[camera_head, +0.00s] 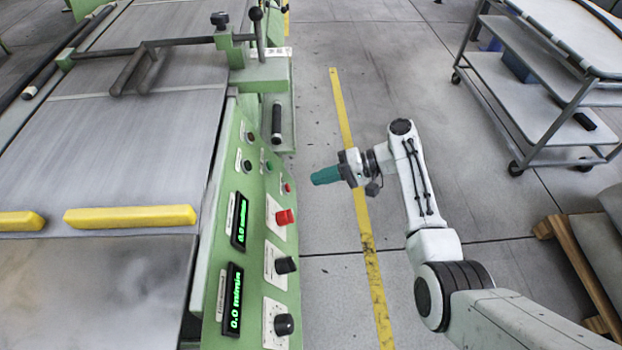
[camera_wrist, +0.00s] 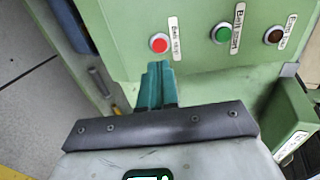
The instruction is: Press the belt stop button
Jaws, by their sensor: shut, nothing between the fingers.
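The belt stop button is a small red button (camera_wrist: 159,43) with a white label on the green panel in the wrist view. In the head view it appears as a small red dot (camera_head: 287,188) on the machine's panel. My gripper (camera_head: 314,178) is shut and empty, with teal fingers pointing left at the panel, a little right of that button. In the wrist view the closed fingertips (camera_wrist: 160,66) show just below the red button. Whether they touch it cannot be told, but the head view shows a gap.
A green button (camera_wrist: 221,33) and a dark button (camera_wrist: 273,36) sit right of the red one in the wrist view. A larger red knob (camera_head: 285,217) and black knobs (camera_head: 285,265) are on the panel. A cart (camera_head: 530,90) stands back right. The floor between is clear.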

